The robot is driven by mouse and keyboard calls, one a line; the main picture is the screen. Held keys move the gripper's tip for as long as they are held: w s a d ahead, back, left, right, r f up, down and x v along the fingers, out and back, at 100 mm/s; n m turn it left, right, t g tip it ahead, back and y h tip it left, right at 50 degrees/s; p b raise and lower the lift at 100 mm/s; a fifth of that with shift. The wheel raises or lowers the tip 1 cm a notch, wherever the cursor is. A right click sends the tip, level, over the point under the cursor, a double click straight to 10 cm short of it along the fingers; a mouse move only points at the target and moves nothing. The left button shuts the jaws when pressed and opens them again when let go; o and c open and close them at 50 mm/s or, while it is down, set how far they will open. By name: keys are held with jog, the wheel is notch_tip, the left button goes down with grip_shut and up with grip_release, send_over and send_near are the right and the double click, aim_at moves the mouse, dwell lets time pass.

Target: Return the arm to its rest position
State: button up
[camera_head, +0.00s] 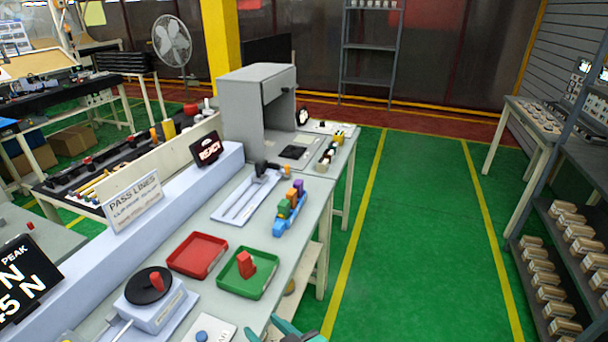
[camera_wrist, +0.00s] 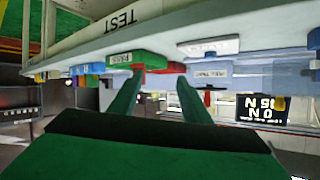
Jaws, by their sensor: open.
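My gripper (camera_head: 288,329) shows only in part at the bottom edge of the head view, by the front of the workbench. In the wrist view my gripper (camera_wrist: 160,76) has its two green fingers spread apart with nothing held between them. The wrist picture is upside down, with the bench edge marked TEST (camera_wrist: 120,22) across the top. The green tray (camera_head: 231,281) holds an upright red clip (camera_head: 246,264). The red tray (camera_head: 187,265) beside it looks empty. Most of my arm is outside the head view.
On the bench are a device with a black disc (camera_head: 143,291), a blue rack of coloured clips (camera_head: 287,222), a pale slide fixture (camera_head: 240,204) and a grey box-shaped machine (camera_head: 238,108). The green floor (camera_head: 420,240) right of the bench is clear up to the shelves (camera_head: 560,240).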

jog(key=s+d+f+m+t+h, duration=0.2)
jog(key=s+d+f+m+h, duration=0.1)
jog(key=s+f, duration=0.35)
jog(key=s+d+f+m+t+h, duration=0.1)
jog(key=s+d+f+m+h, duration=0.3)
jog(key=f, duration=0.3)
jog(key=s+d+r+n+t+h, duration=0.1)
jog(key=s+r+t, duration=0.1)
jog(key=s, duration=1.6)
jog(key=shift+s+r, duration=0.15)
jog(key=shift+r, duration=0.4)
jog(key=shift+d, duration=0.15)
